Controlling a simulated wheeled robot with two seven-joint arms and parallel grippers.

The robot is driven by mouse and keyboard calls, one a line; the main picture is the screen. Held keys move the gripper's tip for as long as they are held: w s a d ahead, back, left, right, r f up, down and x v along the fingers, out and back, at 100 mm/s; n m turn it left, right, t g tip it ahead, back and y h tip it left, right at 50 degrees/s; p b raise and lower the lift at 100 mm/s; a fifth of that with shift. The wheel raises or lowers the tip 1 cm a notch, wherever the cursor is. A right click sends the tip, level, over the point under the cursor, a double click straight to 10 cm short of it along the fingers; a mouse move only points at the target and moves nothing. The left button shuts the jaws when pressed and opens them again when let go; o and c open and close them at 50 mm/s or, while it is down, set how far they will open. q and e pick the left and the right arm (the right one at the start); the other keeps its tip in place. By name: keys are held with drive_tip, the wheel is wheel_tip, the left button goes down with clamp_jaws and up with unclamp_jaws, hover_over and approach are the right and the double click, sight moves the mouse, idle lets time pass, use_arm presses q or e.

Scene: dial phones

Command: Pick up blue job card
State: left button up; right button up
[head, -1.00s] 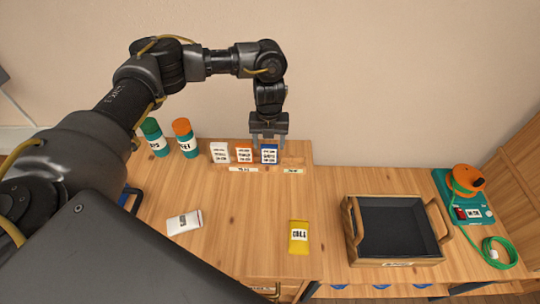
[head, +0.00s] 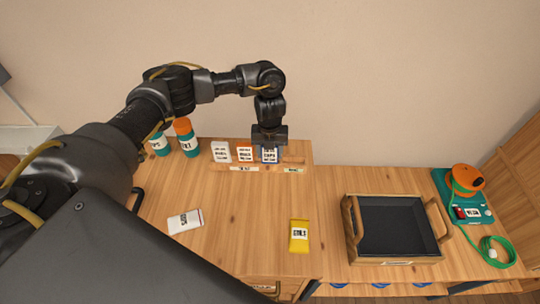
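The blue job card (head: 269,155) stands upright at the right end of a wooden card rack (head: 293,164) at the back of the table. My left gripper (head: 269,147) points down right over the card, its fingers at the card's upper part. The fingers are small and dark here, and I cannot tell whether they have closed on the card. My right gripper does not show.
An orange card (head: 245,153) and a white card (head: 221,152) stand in the rack just left of the blue one. Two bottles stand further left. A white packet (head: 185,221), a yellow packet (head: 299,236) and a black-lined wooden tray (head: 397,263) are nearer. An orange reel (head: 467,178) is at right.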

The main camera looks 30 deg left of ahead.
use_arm(q)
drive_tip(key=c, duration=0.4)
drive_tip(key=shift+c, duration=0.3)
drive_tip(key=shift+r, duration=0.85)
drive_tip(key=s+d+r+b, duration=0.2)
drive_tip(key=s+d+r, duration=0.3)
drive_tip(key=s+r, duration=0.6)
drive_tip(key=shift+s+r, duration=0.15)
drive_tip(key=shift+s, duration=0.9)
